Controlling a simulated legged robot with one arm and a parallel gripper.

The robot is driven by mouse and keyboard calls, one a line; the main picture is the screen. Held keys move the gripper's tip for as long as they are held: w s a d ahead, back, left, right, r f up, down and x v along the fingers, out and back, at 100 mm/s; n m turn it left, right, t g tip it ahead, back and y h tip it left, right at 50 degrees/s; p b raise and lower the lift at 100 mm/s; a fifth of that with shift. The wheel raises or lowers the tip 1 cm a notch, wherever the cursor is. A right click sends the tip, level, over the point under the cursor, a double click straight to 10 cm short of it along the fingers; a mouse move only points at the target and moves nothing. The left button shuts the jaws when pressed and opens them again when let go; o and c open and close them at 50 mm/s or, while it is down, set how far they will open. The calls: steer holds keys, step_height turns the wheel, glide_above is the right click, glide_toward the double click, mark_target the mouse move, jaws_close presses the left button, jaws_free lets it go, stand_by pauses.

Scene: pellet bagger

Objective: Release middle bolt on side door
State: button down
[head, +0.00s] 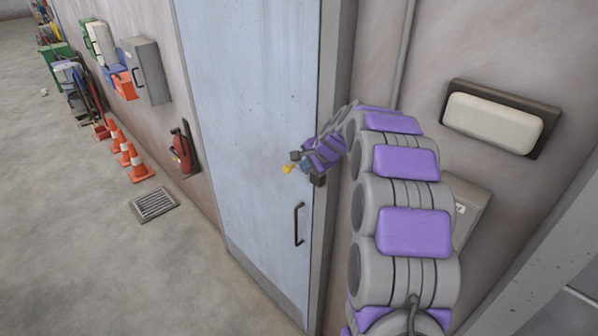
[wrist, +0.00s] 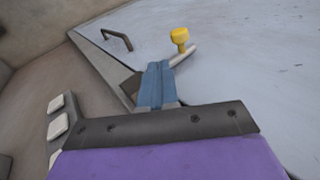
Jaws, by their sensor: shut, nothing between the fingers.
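The side door (head: 255,120) is a tall light-blue panel, closed in its grey frame. The middle bolt shows in the wrist view as a grey rod with a yellow knob (wrist: 180,38) on the door face. In the head view the yellow knob (head: 288,169) sticks out just left of my gripper (head: 304,163). In the wrist view my gripper (wrist: 157,70) has its blue fingers shut together with nothing between them. Their tips are close to the bolt's rod, below and left of the knob. I cannot tell whether they touch it. My gripper hides part of the bolt in the head view.
A dark door handle (head: 298,223) is below the bolt. A framed cream panel (head: 492,122) and a grey box (head: 468,212) are on the right wall. A fire extinguisher (head: 183,150), orange cones (head: 139,168) and a floor grate (head: 154,205) are left of the door. The floor before it is clear.

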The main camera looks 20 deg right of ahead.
steer(key=v, duration=0.5)
steer(key=shift+r, duration=0.25)
steer(key=shift+s+d, duration=0.1)
steer(key=shift+d, duration=0.05)
steer(key=shift+b, duration=0.3)
